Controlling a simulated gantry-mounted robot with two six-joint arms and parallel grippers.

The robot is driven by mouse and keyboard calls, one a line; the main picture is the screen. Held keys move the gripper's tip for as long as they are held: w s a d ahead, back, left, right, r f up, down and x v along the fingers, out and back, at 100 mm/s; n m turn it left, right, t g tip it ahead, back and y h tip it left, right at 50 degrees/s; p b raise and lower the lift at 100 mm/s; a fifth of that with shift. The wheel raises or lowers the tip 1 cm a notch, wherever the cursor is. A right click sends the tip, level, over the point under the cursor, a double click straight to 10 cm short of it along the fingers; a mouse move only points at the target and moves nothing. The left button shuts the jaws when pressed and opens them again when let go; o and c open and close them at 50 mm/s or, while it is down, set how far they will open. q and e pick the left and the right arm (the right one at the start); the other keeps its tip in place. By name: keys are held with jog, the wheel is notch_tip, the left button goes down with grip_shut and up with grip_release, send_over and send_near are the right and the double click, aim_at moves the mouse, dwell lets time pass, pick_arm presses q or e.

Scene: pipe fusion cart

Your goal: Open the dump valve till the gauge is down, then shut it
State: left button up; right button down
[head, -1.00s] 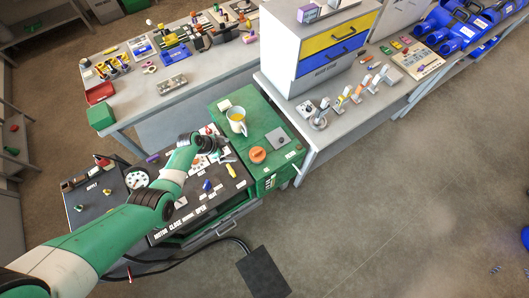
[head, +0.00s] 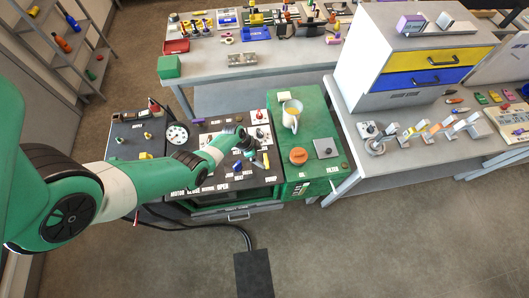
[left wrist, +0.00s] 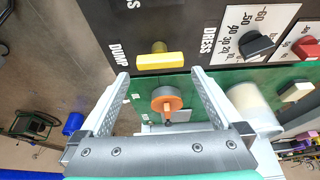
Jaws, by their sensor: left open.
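The dump valve's yellow handle (left wrist: 160,61) lies crosswise beside the DUMP label on the black panel in the left wrist view. It also shows in the head view (head: 266,160). My left gripper (left wrist: 160,74) is open and empty, its two fingers apart with the yellow handle just beyond their tips, between them. In the head view my left gripper (head: 246,144) is over the panel's right part. A numbered white scale with a black pointer (left wrist: 258,45) is partly in the left wrist view; I cannot tell its reading. My right gripper is not in view.
A green cabinet top beside the panel holds an orange round knob (head: 299,156), a white mug (head: 291,114) and a grey square plate (head: 326,148). A red knob (left wrist: 306,47) is near the black pointer. A black floor pad (head: 260,274) lies in front.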

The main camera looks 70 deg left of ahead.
aim_at(266, 160)
pick_arm(q)
jog(key=b+x, duration=0.3)
jog(key=x, duration=0.1)
jog(key=shift+f, duration=0.4)
jog(key=shift+w+d+f, duration=0.1)
jog(key=shift+w+f, duration=0.05)
jog(key=shift+w, duration=0.1)
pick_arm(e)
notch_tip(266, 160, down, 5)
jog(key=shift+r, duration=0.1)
pick_arm(q)
jog(key=c, duration=1)
